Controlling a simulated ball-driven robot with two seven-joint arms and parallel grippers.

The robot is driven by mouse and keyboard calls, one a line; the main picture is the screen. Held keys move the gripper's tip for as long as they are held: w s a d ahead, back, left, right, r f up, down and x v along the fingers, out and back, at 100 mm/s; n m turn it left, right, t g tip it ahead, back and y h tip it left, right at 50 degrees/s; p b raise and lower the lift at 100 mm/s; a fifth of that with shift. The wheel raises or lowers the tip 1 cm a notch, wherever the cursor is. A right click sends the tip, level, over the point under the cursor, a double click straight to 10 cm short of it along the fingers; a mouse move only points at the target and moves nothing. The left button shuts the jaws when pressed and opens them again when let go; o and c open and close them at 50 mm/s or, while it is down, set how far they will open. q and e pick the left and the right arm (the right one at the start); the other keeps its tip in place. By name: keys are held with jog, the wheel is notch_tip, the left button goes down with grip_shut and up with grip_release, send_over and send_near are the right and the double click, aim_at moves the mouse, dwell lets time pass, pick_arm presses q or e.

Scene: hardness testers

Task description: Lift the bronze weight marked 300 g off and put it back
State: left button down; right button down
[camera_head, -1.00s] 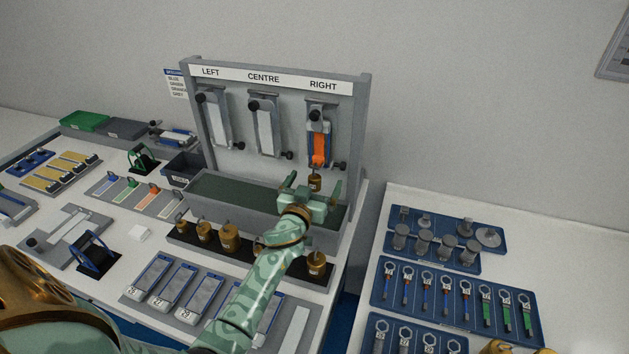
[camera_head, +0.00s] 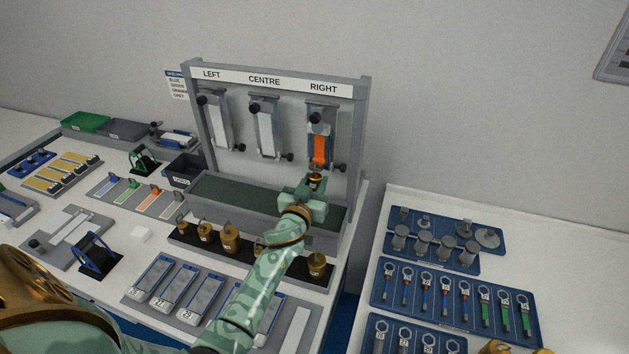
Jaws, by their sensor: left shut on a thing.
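A bronze weight (camera_head: 315,179) hangs below the orange strip (camera_head: 320,148) at the station labelled RIGHT. My left gripper (camera_head: 314,188) is shut on this weight, and the jaws hide its lower part. No marking on it can be read. Several more bronze weights, such as this large one (camera_head: 229,238), stand in a row on a black rack (camera_head: 184,244) in front. My forearm partly covers the rack. The jaws of my right gripper are not in view; only a bronze-coloured part shows at the bottom right edge.
The grey stand (camera_head: 365,120) with LEFT, CENTRE and RIGHT stations has a green-lined trough (camera_head: 240,197) at its foot. Numbered sample trays (camera_head: 151,278) lie in front of the rack. Blue trays of tools (camera_head: 450,300) lie on the right-hand table, across a gap.

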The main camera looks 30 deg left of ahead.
aim_at(313, 183)
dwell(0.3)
pick_arm(q)
jog(key=shift+s+r+p, duration=0.15)
jog(key=shift+r+p, duration=0.15)
jog(key=shift+r, duration=0.1)
jog(key=shift+s, duration=0.1)
dwell(0.7)
jog(key=shift+p+v, duration=0.3)
jog(key=shift+v, duration=0.6)
jog(key=shift+p+v, duration=0.65)
jog(key=shift+v, duration=1.35)
jog(key=shift+r, duration=0.15)
jog(key=s+d+r+m+h, duration=0.1)
jog(key=s+d+r+h, duration=0.1)
jog(key=s+d+r, duration=0.3)
jog(key=s+d+r+m+h, duration=0.1)
jog(key=s+d+r, duration=0.4)
jog(key=s, duration=0.6)
jog(key=d+h, duration=0.1)
jog(key=d, duration=0.1)
jog(key=shift+s+d+m+b, duration=0.3)
jog(key=shift+m+b, duration=0.1)
